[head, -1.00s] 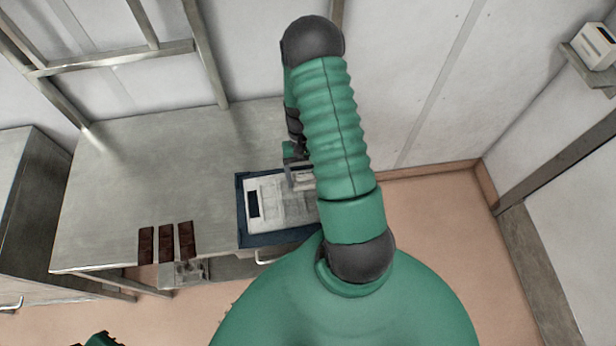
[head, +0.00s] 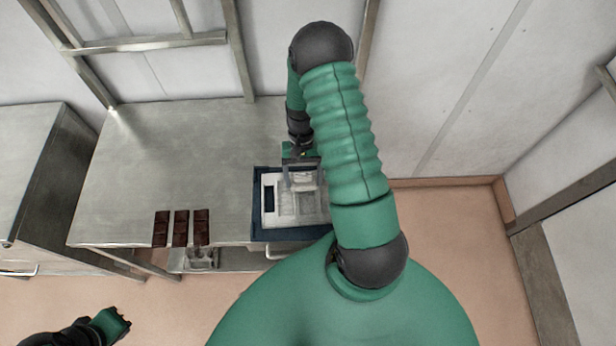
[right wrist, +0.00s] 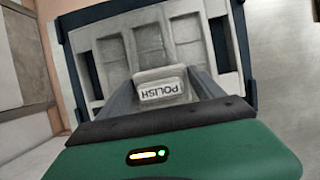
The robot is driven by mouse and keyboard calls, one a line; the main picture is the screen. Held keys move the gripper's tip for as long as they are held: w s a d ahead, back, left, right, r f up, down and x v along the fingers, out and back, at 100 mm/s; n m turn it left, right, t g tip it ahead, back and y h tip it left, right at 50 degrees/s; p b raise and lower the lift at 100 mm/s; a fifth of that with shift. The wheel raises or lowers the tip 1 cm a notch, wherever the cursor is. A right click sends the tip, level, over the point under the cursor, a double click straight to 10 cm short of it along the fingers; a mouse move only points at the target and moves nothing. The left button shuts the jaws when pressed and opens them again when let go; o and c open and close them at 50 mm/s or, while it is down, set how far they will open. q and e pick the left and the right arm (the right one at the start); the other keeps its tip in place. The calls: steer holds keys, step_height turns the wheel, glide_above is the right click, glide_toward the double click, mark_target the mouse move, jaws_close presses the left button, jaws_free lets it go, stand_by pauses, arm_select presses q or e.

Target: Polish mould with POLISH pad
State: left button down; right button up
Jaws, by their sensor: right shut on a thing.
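My right gripper (head: 303,172) is over the mould, partly behind my right arm in the head view. In the right wrist view its fingers are shut on the POLISH pad (right wrist: 160,88), a small pale block with a label. The pad is over the mould's recesses; I cannot tell whether it touches them. My left gripper (head: 112,322) is low at the left, off the table, and its jaws are unclear.
Three dark brown bars (head: 181,228) lie near the front edge of the metal table (head: 180,150). A lower shelf with clear items (head: 202,258) is under that edge. A metal cabinet (head: 40,180) stands at the left. The table's middle is clear.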

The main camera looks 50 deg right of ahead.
mark_target(315, 182)
steer(key=shift+w+a+r, duration=0.1)
steer(key=shift+w+a, duration=0.6)
steer(key=shift+w, duration=0.05)
steer(key=shift+w+a, duration=1.1)
steer(key=shift+w, duration=0.1)
steer(key=shift+s+d, duration=1.05)
steer(key=shift+s, duration=0.2)
steer(key=shift+s+d+p, duration=0.4)
steer(key=shift+s+d, duration=0.15)
steer(key=shift+s, duration=0.1)
steer(key=shift+s+d, duration=0.6)
steer(key=shift+d, duration=0.1)
steer(key=shift+s+d, duration=0.65)
steer(key=shift+s, duration=0.3)
steer(key=shift+s+d+p, duration=0.3)
steer(key=shift+s+d, duration=0.75)
steer(key=shift+d, duration=0.15)
steer(key=shift+w+a, duration=1.25)
steer(key=shift+w, duration=0.05)
steer(key=shift+w+a, duration=1.15)
steer(key=shift+w, duration=0.05)
steer(key=shift+w+a, duration=1.75)
steer(key=shift+w, duration=0.25)
